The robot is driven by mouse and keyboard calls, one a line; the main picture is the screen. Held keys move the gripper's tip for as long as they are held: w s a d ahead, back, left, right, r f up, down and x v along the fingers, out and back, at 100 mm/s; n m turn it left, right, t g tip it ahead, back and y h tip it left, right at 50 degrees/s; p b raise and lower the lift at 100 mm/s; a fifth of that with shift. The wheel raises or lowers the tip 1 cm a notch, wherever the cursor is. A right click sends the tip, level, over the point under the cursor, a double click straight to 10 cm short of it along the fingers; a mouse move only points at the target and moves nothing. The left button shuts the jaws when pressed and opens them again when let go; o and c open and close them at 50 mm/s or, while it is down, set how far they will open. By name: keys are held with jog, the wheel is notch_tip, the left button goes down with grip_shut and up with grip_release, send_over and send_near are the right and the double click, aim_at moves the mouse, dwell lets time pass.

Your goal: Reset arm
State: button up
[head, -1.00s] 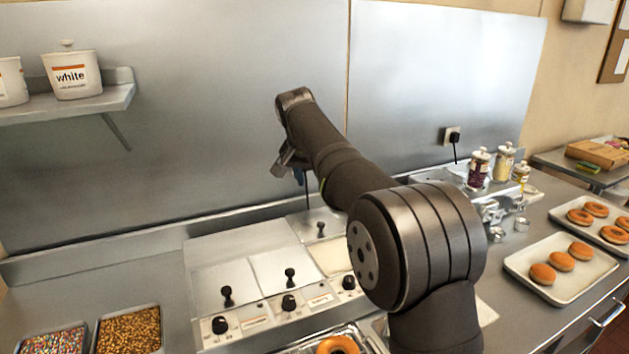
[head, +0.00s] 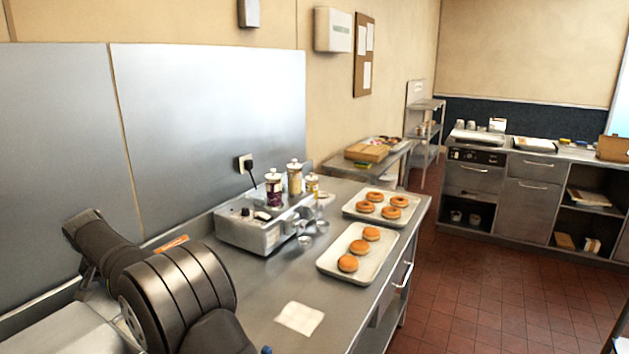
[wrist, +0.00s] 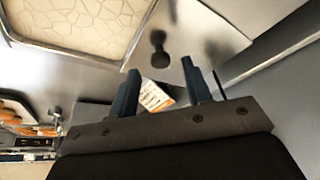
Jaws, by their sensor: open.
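My gripper (wrist: 163,92) is open and empty in the wrist view, its two dark fingers apart. Between and beyond them are a steel lid with a dark knob (wrist: 158,45) and a small label with orange and white print (wrist: 155,97). In the head view my arm is folded at the lower left, over the left end of the counter (head: 265,330).
Two trays of donuts, a near one (head: 330,262) and a far one (head: 352,208), lie on the counter. A steel machine (head: 255,232) and several jars (head: 294,178) stand behind. A white cloth or paper (head: 299,318) lies in front. The floor (head: 480,270) is clear at right.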

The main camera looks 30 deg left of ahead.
jog(key=shift+x, duration=1.05)
jog(key=shift+r, duration=0.1)
jog(key=v, duration=1.7)
jog(key=x, duration=1.7)
jog(key=shift+f, duration=0.25)
jog(key=d, duration=1.5)
jog(key=v, duration=1.7)
jog(key=shift+a+r, duration=0.2)
jog(key=shift+r, duration=0.1)
